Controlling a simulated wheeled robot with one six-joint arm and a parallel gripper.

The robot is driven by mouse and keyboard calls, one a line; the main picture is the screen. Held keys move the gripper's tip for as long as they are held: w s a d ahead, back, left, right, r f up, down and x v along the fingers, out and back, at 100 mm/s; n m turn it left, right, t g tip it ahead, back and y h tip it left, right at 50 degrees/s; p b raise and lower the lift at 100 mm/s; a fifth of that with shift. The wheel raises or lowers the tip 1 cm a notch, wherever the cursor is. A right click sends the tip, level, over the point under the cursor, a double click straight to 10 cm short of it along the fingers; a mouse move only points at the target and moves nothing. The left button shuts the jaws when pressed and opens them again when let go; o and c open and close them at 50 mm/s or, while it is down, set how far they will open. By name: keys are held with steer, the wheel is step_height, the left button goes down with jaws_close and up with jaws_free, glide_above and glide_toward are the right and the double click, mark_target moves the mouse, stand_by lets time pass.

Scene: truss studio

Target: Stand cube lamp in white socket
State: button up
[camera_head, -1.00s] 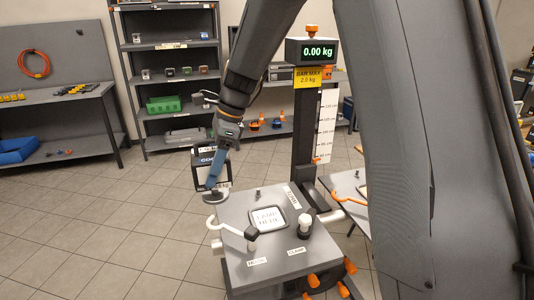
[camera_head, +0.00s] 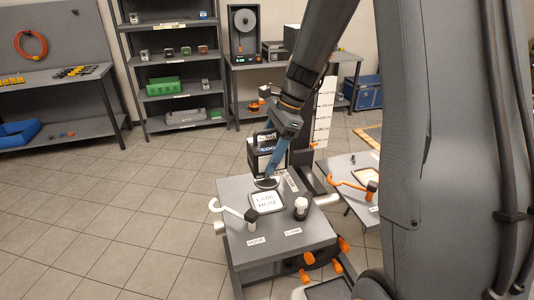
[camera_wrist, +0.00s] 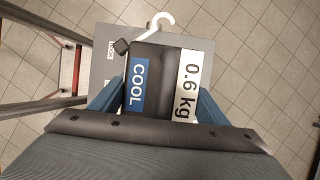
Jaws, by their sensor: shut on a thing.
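The cube lamp (camera_head: 255,158) is a dark box with a "COOL" label and a round base at its lower end. In the wrist view the lamp (camera_wrist: 152,98) shows "COOL" and "0.6 kg" labels between two blue fingers. My gripper (camera_head: 274,166) is shut on it and holds it upright near the back edge of the grey table. The white socket (camera_head: 251,207) is a pale square marked "LAMP HERE" on that table. The lamp's base appears just behind the socket; its height above the tabletop is hard to tell. The socket is hidden in the wrist view.
The grey table (camera_head: 232,190) bears a white hook arm (camera_head: 232,210) with a black knob left of the socket and a white-topped knob (camera_head: 301,205) at its right. A side table with an orange handle (camera_head: 350,184) stands at right. Open floor lies left.

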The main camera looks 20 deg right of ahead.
steer(key=shift+f+b, duration=2.05)
steer(key=shift+f, duration=0.25)
steer(key=shift+f+b, duration=0.3)
steer(key=shift+f, duration=1.3)
steer(key=shift+f+p, duration=0.15)
steer(key=shift+p, duration=0.4)
steer(key=o, duration=2.1)
steer(key=shift+o, duration=0.2)
